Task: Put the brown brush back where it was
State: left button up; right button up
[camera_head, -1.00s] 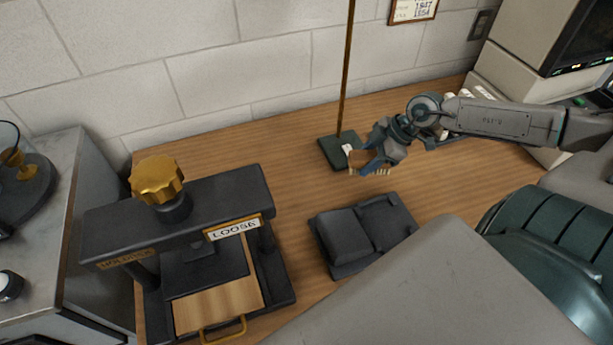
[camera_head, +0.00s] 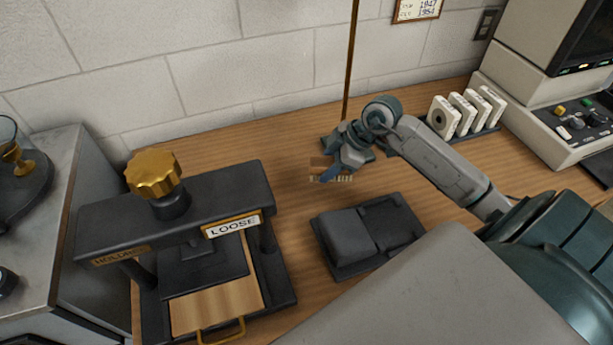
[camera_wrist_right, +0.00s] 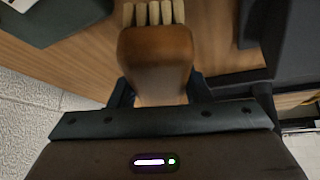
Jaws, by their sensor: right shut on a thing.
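The brown brush (camera_wrist_right: 156,55) fills the middle of the right wrist view, with a rounded wooden handle and pale bristle tufts at its far end. My right gripper (camera_wrist_right: 157,92) is shut on its handle, one finger on each side. In the head view the brush (camera_head: 322,171) is small and partly hidden by my right gripper (camera_head: 338,168), which is over the wooden bench behind the black tray. I cannot tell how high the brush is above the bench. My left gripper is not in view.
A black two-part tray (camera_head: 400,222) lies in front of the gripper. A press (camera_head: 100,215) with a gold knob and a LOOSE sign stands left. A thin pole (camera_head: 349,70) rises from a dark base behind the gripper. Bench between press and gripper is clear.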

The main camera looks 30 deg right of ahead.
aim_at(311, 164)
jog(key=a, duration=0.1)
jog(key=w+a, duration=0.1)
jog(key=a, duration=0.1)
jog(key=shift+w+a+f, duration=0.1)
jog(key=shift+w+a, duration=0.1)
jog(key=shift+w, duration=0.1)
jog(key=shift+w+a+f+p, duration=0.15)
jog(key=shift+w+a+p, duration=0.2)
jog(key=shift+a, duration=0.3)
notch_tip(311, 164, down, 3)
jog(key=shift+s+r, duration=0.1)
jog(key=shift+r, duration=0.05)
jog(key=shift+f, duration=0.35)
jog(key=o, duration=1.3)
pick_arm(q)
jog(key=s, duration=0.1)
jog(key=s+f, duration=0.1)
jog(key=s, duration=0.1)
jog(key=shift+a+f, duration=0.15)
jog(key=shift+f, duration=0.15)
